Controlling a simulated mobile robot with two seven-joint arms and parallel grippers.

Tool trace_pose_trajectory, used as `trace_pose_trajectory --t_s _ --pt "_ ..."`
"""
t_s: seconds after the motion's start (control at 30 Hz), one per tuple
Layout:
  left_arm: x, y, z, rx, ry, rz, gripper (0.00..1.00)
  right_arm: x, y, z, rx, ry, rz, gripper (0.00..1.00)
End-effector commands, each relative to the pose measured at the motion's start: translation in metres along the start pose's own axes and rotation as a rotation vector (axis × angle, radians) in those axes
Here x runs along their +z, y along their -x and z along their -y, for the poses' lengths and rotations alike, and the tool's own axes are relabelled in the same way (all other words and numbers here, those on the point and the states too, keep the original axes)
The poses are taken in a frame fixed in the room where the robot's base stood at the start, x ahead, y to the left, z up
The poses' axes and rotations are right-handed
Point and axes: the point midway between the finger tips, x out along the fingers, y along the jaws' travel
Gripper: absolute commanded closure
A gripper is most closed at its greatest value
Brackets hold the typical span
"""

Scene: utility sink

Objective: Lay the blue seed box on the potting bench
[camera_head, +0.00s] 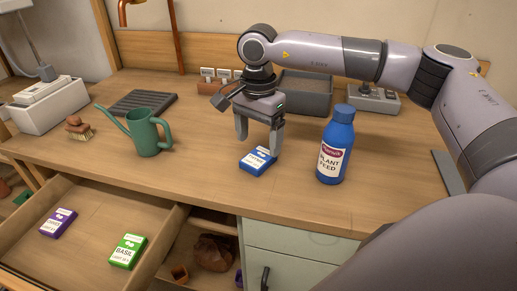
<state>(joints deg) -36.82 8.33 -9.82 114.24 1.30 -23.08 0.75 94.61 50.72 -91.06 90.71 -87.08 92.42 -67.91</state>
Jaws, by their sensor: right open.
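The blue seed box (257,160) lies flat on the wooden potting bench (210,180), near the bench's front edge and left of the blue bottle. My right gripper (257,145) points down just above and behind the box. Its two fingers are apart, with nothing seen between them. From this view I cannot tell whether a fingertip touches the box. My left gripper is not in view.
A blue plant feed bottle (336,147) stands close right of the box. A green watering can (148,132) stands left. Below, an open drawer (85,245) holds a purple box (58,223) and a green box (127,251). A grey tray (305,95) sits behind.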

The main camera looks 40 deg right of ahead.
Motion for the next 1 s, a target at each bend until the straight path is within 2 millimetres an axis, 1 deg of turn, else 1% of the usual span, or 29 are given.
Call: trace_pose_trajectory --t_s 0.03,0.2,0.3,0.4,0.57,1.0 --pt "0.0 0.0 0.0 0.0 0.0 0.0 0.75 0.0 0.013 0.001 -0.005 0.0 0.0 0.18" --pt "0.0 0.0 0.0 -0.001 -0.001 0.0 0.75 0.001 0.048 0.001 -0.004 0.001 0.0 0.18" --pt "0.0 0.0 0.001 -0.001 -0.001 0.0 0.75 0.0 0.063 0.001 -0.001 0.001 0.0 0.18" --pt "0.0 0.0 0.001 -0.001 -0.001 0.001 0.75 0.0 0.073 0.0 -0.001 0.001 -0.001 0.18" --pt "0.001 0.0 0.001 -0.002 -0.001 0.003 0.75 0.0 0.079 0.0 0.0 0.001 0.0 0.18" --pt "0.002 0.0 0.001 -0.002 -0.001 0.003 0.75 0.0 0.079 0.0 0.001 0.001 0.0 0.18"
